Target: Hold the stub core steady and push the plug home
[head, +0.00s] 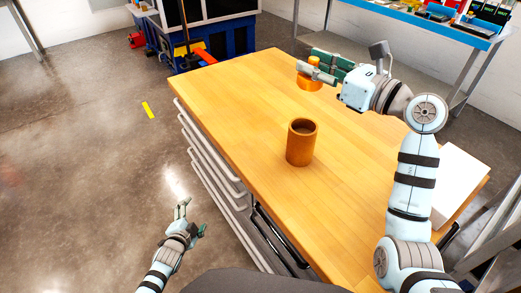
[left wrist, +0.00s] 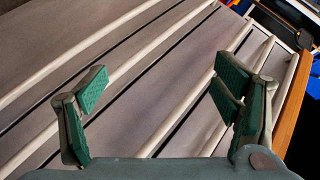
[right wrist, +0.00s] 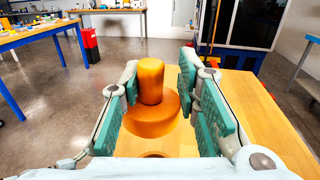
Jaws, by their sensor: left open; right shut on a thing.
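The stub core (head: 301,147), a brown upright tube with an open top, stands on the wooden bench (head: 255,110) near its middle. The orange plug (head: 308,84) has a wide round base and a narrower knob, and is at the bench's far end. It also shows in the right wrist view (right wrist: 151,84). My right gripper (head: 314,66) is shut on the plug's knob; whether its base touches the bench I cannot tell. My left gripper (head: 190,214) is open and empty, low beside the bench's left side, apart from the core. The left wrist view shows its spread fingers (left wrist: 160,105) before the drawers.
A white box (head: 460,180) lies at the bench's right edge. Drawer handles (head: 205,145) line the bench's left side. A blue shelf table (head: 440,20) stands at the back right, and a blue cabinet (head: 225,38) at the back. The bench around the core is clear.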

